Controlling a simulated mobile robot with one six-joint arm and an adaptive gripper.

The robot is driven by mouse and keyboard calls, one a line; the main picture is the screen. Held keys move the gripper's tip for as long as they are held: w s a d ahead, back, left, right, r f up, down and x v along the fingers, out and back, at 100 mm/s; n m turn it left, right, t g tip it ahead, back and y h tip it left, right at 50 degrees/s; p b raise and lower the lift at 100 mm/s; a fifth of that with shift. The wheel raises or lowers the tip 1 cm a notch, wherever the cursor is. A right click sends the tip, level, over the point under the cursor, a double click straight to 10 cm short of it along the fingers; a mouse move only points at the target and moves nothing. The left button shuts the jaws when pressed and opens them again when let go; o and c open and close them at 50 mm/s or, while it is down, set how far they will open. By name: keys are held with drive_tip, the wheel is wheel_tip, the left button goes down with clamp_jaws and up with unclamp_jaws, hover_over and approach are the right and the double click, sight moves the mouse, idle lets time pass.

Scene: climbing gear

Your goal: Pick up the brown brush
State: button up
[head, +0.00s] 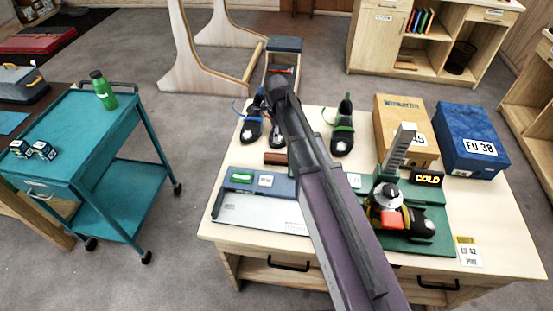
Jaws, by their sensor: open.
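A small brown bar-shaped thing (274,158), which looks like the brown brush, lies on the wooden table (480,222) just behind the grey-blue tray. My arm crosses in front of its right side, so its full length and any bristles are hidden. My arm reaches from the bottom of the view up over the table. Its jaws do not show, so I cannot place my gripper relative to the brush.
Dark climbing shoes (342,138) stand behind the brown thing. The grey-blue tray (235,208) is in front. A green board (436,246) holding a shoe and device is right, with a cardboard box (392,108) and blue box (470,128) behind. A teal cart (100,125) stands left.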

sight(278, 156)
drive_tip(key=shift+f, duration=0.15)
wheel_tip(278, 156, down, 8)
drive_tip(key=b, duration=0.8)
drive_tip(key=shift+f+b, duration=0.15)
drive_tip(key=shift+b, duration=0.2)
idle(0.3)
drive_tip(key=shift+w+d+f+b, duration=0.1)
drive_tip(key=shift+w+f+b, duration=0.05)
drive_tip(key=shift+f+b, duration=2.45)
drive_tip(key=shift+c, duration=0.2)
drive_tip(key=c, duration=1.2)
